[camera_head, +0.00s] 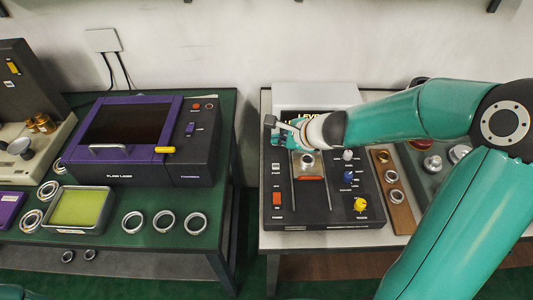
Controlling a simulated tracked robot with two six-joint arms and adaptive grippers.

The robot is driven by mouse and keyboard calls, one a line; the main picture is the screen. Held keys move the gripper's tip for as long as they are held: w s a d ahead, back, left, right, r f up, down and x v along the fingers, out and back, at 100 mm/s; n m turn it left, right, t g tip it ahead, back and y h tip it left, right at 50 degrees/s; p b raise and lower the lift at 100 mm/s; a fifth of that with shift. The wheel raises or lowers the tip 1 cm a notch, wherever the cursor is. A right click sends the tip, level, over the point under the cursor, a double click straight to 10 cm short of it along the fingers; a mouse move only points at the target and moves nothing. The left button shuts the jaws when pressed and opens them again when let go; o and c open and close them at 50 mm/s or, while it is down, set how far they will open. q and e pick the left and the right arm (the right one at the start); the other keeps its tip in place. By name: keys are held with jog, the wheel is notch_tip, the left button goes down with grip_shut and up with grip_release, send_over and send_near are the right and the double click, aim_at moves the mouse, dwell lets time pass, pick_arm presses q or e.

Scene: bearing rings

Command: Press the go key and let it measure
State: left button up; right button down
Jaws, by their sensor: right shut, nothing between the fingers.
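The measuring machine (340,215) is a dark panel on the right table, with a lit display (300,113) partly hidden behind my right gripper. A metal ring (307,160) sits on its central stage between two slots. Small switches, one pale (276,169) and one orange-red (277,198), are on its left side. The labels are too small to read, so I cannot tell which is the go key. My right gripper (271,124) is shut and empty, over the panel's back left corner. Whether it touches anything is unclear. My left gripper is not in view.
The left table holds a purple-framed machine (160,149), a green-lined tray (77,208) and several rings. A gap separates the tables.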

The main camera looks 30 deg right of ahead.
jog(key=shift+w, duration=0.25)
jog(key=shift+f, duration=0.1)
jog(key=b, duration=0.7)
send_over(277, 167)
notch_tip(277, 167, down, 7)
jog(key=shift+f, duration=0.15)
jog(key=shift+f+b, duration=0.7)
jog(key=shift+b, duration=0.2)
jog(key=shift+f, duration=0.1)
jog(key=shift+f+b, duration=0.2)
jog(key=shift+b, duration=0.15)
